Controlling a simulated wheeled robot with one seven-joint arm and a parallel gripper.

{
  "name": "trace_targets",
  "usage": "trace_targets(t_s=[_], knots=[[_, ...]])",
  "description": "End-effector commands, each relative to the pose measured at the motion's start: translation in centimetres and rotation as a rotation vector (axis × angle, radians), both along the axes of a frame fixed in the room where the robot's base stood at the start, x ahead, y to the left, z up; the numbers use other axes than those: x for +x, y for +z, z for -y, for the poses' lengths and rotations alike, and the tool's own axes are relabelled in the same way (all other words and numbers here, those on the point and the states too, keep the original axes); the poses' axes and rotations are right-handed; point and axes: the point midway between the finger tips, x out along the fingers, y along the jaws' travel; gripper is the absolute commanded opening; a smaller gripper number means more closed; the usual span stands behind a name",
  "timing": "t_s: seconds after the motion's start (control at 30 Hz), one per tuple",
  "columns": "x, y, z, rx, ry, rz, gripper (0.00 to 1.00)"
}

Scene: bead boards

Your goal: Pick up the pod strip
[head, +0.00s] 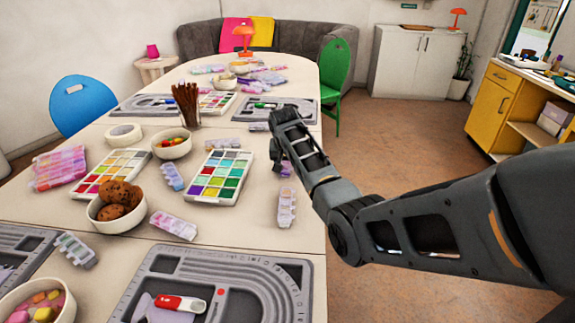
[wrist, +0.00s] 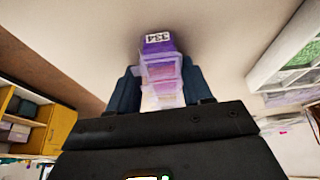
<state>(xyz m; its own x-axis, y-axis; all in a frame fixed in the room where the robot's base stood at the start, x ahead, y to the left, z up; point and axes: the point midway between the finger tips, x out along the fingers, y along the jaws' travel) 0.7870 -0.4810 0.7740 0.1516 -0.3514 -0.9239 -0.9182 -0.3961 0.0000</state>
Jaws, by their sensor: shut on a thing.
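A pod strip (wrist: 160,70) with translucent purple-to-pale compartments and a white number label at its far end is between my gripper's fingers in the wrist view. My gripper (wrist: 164,88) is shut on its sides. In the head view my gripper (head: 280,158) points down near the table's right edge, and a little purple of the strip (head: 287,169) shows below it. The rest is hidden by my arm. I cannot tell whether the strip touches the table. Another pod strip (head: 287,207), pale pink, lies nearer on the table.
A bead box of coloured compartments (head: 219,178) stands left of my gripper. Other pod strips (head: 172,176) (head: 173,225), a cookie bowl (head: 118,229) and a cup of brown sticks (head: 187,121) are farther left. A grey bead board (head: 215,262) lies in front. The table's right edge is close.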

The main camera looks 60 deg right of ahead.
Motion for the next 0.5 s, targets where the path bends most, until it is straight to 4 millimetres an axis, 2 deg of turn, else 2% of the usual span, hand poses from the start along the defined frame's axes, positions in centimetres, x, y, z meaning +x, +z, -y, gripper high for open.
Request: trace_targets(t_s=[0.03,0.17,0.43,0.47,0.5], knots=[[-0.01,-0.02,-0.01,0.0,0.0,0.0,0.31],[0.0,0.01,0.0,0.0,0.0,0.0,0.2],[0.01,0.29,-0.01,0.0,0.0,0.0,0.19],[0.03,0.51,0.01,-0.001,0.0,0.0,0.14],[0.06,0.92,0.02,-0.001,0.0,0.002,0.14]])
